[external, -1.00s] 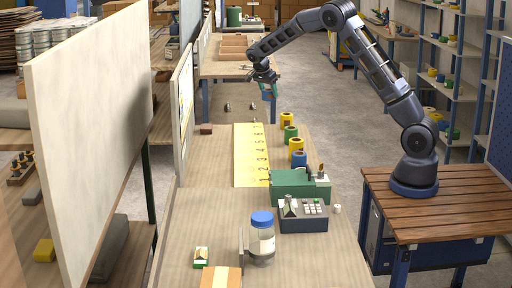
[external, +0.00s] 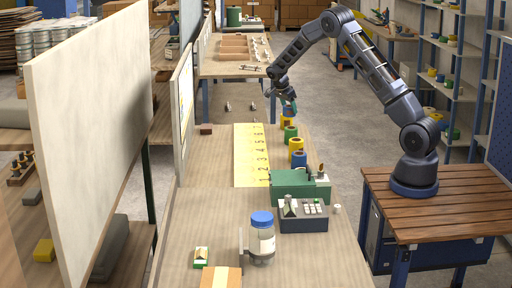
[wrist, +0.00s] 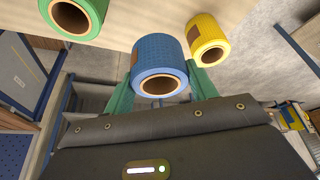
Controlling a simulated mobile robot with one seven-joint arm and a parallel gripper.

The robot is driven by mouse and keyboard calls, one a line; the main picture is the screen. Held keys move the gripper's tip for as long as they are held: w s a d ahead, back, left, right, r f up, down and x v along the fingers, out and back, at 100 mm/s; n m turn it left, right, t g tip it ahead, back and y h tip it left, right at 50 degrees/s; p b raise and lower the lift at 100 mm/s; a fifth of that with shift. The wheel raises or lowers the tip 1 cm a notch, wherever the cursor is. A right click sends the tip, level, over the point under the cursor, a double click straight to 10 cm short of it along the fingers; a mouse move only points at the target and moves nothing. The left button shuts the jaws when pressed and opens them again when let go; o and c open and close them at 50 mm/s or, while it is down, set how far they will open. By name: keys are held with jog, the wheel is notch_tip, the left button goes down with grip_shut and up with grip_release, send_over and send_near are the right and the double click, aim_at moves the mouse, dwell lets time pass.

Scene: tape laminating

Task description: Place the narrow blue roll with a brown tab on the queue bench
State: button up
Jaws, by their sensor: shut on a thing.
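My gripper (external: 288,103) is shut on a blue roll (external: 288,112), which also shows between the green fingers in the wrist view (wrist: 161,62). A small brown patch shows on the roll's left side there. In the external view the held roll is small and partly covers the far yellow roll (external: 287,123) at the end of a row of rolls. I cannot tell whether they touch. The row stands on a long wooden bench (external: 215,200), beside a yellow numbered strip (external: 251,155). No bench is clearly labelled as the queue bench.
A green roll (external: 290,134), a nearer yellow roll (external: 296,146) and another blue roll (external: 299,160) continue the row. Bare bench lies left of the strip.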

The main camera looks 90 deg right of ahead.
notch_tip(320, 180, down, 10)
jog(key=shift+f, duration=0.1)
dwell(0.4)
jog(key=o, duration=1)
jog(key=shift+f, duration=0.1)
